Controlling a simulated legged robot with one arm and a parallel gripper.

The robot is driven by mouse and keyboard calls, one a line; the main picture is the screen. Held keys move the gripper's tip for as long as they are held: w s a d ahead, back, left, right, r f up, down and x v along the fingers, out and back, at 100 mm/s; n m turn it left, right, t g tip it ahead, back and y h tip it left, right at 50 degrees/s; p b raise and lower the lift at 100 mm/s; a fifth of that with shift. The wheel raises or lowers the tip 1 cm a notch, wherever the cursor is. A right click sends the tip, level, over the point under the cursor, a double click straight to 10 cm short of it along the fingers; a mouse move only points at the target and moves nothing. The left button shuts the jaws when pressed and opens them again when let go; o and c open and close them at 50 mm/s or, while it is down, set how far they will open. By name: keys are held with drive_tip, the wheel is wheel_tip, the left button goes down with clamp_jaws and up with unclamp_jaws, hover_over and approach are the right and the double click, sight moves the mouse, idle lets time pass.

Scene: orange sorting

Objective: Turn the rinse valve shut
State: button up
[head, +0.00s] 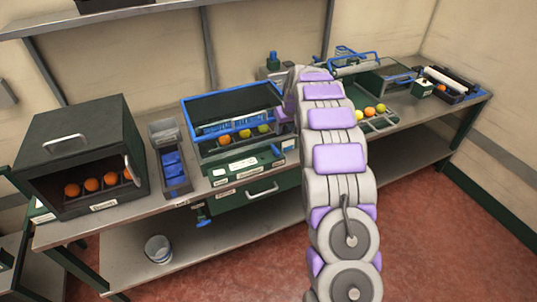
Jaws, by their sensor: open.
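A small green fitting with a blue handle (204,219) hangs under the bench's front edge, left of the green drawer; it looks like a valve, but I cannot tell whether it is open or shut. A green and blue fitting (273,62) also stands at the back of the bench, and I cannot tell which is the rinse valve. My gripper (284,113) is at the end of my raised arm, beside the right end of the blue-framed washing unit (232,98). It is open, and its fingertips are mostly hidden by the arm and unit.
The bench (150,214) runs along the wall. A dark box (85,130) with oranges stands at its left, beside a narrow bin (169,140). A tray (388,125) of fruit is at the right. A bucket (158,249) stands on the lower shelf. The red floor in front is clear.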

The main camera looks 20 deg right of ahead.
sight(276, 149)
drive_tip(key=x, duration=0.6)
drive_tip(key=b+x, duration=0.1)
drive_tip(key=x, duration=0.5)
drive_tip(key=w+b+x, duration=0.1)
drive_tip(key=x, duration=0.6)
drive_tip(key=shift+d, duration=0.15)
drive_tip(key=shift+c, duration=0.2)
clamp_jaws()
